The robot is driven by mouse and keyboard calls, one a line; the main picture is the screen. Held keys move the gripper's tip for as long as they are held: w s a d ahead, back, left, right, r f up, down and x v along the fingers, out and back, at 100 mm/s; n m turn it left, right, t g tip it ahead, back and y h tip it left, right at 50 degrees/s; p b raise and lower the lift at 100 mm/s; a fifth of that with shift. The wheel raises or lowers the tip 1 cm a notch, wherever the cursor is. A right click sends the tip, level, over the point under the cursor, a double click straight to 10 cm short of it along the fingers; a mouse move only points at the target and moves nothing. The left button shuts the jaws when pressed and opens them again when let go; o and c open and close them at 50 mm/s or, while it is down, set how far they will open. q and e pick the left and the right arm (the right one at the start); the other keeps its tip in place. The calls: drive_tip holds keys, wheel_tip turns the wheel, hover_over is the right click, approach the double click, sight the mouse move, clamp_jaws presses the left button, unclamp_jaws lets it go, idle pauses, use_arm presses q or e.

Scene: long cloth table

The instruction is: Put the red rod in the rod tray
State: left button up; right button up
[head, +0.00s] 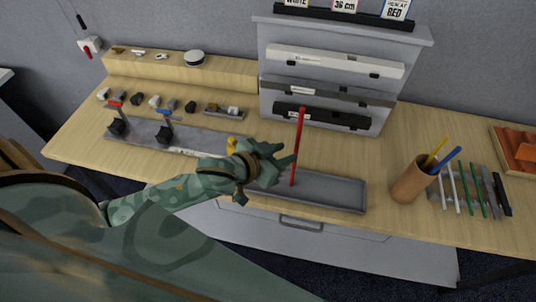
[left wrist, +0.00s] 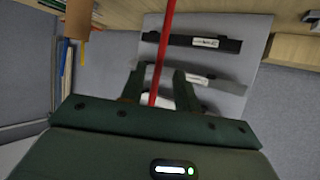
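The red rod (head: 298,145) stands nearly upright, its lower end at or just above the long grey tray (head: 340,193) near the table's front edge. I cannot tell whether it touches the tray floor. My left gripper (head: 288,160) is beside the rod in the head view. In the left wrist view the red rod (left wrist: 163,45) passes between the two fingers of the left gripper (left wrist: 158,80), with a gap on each side, so the fingers look open around it. My right gripper is not in view.
A brown cup (head: 411,181) with yellow and blue rods stands at right, beside a rack (head: 436,207) of several rods. A grey display stand (head: 330,60) rises behind.

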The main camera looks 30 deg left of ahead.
use_arm(q)
drive_tip(key=v, duration=0.6)
drive_tip(key=shift+s, duration=0.25)
